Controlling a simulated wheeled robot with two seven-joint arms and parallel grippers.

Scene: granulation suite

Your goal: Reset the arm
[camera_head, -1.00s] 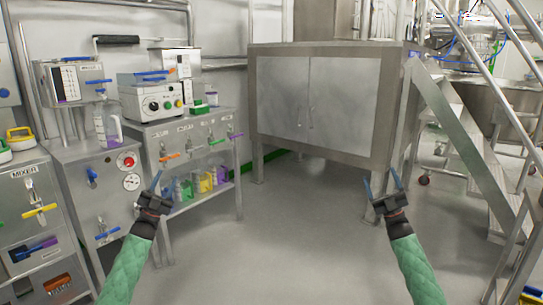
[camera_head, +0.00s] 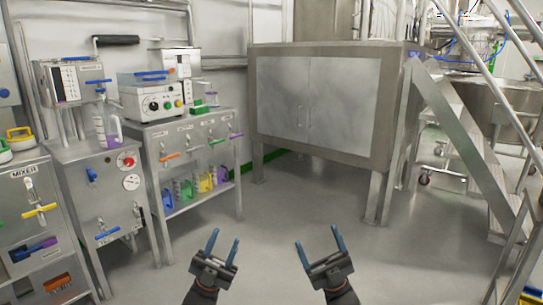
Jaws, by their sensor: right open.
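My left gripper (camera_head: 225,247) is at the bottom of the head view, left of centre. Its two blue fingers stand apart with nothing between them. My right gripper (camera_head: 319,246) is at the bottom, right of centre. Its blue fingers are also spread and empty. Both grippers are seen over the bare grey floor and touch nothing. Their wrists come up from the bottom edge, and the green sleeves are out of view.
Steel benches with valves and machines (camera_head: 153,98) line the left side. Colored jugs (camera_head: 205,182) sit on a low shelf. A large steel cabinet (camera_head: 318,103) stands behind, with metal stairs (camera_head: 470,150) to the right. The floor (camera_head: 300,205) between is clear.

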